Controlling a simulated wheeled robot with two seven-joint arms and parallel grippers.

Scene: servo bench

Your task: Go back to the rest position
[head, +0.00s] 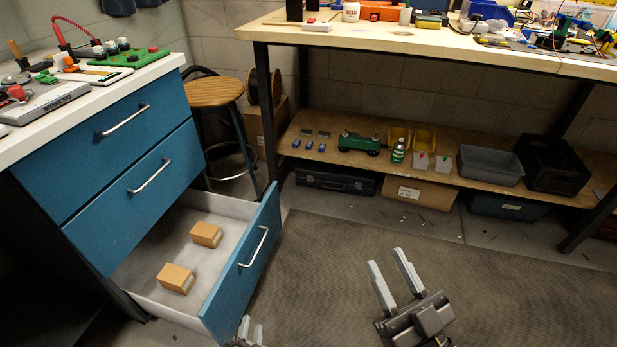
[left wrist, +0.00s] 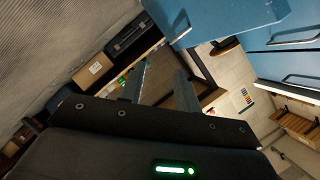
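My left gripper (head: 251,326) shows only as fingertips at the bottom edge of the head view, just in front of the open drawer's face. In the left wrist view its two fingers (left wrist: 162,70) stand apart with nothing between them. My right gripper (head: 386,260) is over the dark floor mat, right of the drawer. Its two fingers are apart and empty, pointing away from me. The bottom drawer (head: 262,252) of the blue cabinet is pulled open. Two small orange-brown boxes (head: 206,234) (head: 175,278) lie inside it, apart from each other.
The cabinet top (head: 120,82) holds tools and a green board. A wooden stool (head: 214,92) stands behind it. A workbench (head: 440,45) with a lower shelf (head: 330,150) of bins and small items spans the back. The floor mat (head: 330,262) is clear.

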